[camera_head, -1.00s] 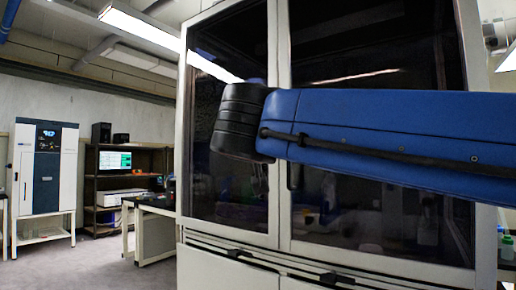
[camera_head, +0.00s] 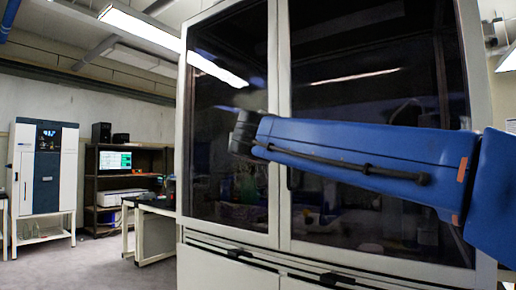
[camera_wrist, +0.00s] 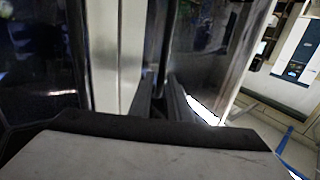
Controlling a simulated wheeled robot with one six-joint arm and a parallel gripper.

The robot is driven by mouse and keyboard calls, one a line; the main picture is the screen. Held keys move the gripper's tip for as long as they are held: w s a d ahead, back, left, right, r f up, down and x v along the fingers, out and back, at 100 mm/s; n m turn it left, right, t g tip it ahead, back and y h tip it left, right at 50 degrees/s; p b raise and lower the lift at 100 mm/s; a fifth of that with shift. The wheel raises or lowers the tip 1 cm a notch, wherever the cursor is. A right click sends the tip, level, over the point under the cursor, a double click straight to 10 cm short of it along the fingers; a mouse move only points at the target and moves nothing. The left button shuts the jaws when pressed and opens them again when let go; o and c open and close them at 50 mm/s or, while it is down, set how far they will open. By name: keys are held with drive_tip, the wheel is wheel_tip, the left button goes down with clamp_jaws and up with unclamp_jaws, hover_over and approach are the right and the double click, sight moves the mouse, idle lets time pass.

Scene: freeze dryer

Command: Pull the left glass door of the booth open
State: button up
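The booth's left glass door (camera_head: 225,195) is a dark pane in a pale frame, and it looks closed in the head view. My wrist stands in front of its upper right part and my gripper's fingers cannot be made out there. In the wrist view the left door's glass (camera_wrist: 205,50) is right of a pale upright. A dark vertical bar, apparently the door handle (camera_wrist: 166,45), runs down toward my gripper (camera_wrist: 163,95). The two dark fingers are apart, with the bar's lower end between or just beyond them. Contact cannot be told.
The right glass door (camera_head: 350,210) is beside it and looks closed. My arm crosses in front of it. A white and blue cabinet (camera_head: 45,170), a dark shelf with a monitor (camera_head: 115,160) and a bench (camera_head: 150,205) stand at the left. Open floor (camera_head: 100,260) lies before them.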

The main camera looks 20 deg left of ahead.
drive_tip(key=shift+x, duration=0.95)
clamp_jaws()
drive_tip(key=shift+s, duration=0.1)
